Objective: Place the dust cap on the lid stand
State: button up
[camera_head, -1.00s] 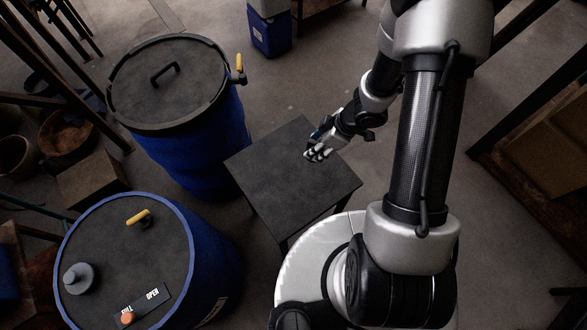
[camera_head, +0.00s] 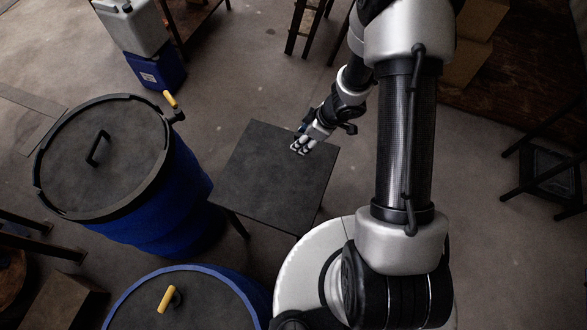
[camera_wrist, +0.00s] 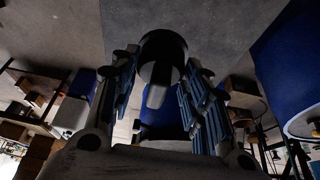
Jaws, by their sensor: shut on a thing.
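The lid stand, a dark square-topped low table (camera_head: 262,185), stands left of my arm in the head view. My gripper (camera_head: 301,147) shows over the far right part of its top; its height above the top is hard to judge. In the wrist view my gripper (camera_wrist: 160,85) is shut on a dark round piece with a paler grey stem, which seems to be the dust cap (camera_wrist: 162,48). It sits between the fingertips. In the head view the held piece is too small to make out.
A blue vat (camera_head: 165,215) with a dark handled lid stands left of the table. A second blue-rimmed vat (camera_head: 190,305) with a yellow lever is at the bottom edge. A blue-and-white container (camera_head: 150,60) stands at the back left.

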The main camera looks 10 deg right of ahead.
notch_tip(320, 180, down, 17)
jog(key=b, duration=0.9)
jog(key=shift+b, duration=0.3)
jog(key=shift+f, duration=0.2)
jog(key=o, duration=1.1)
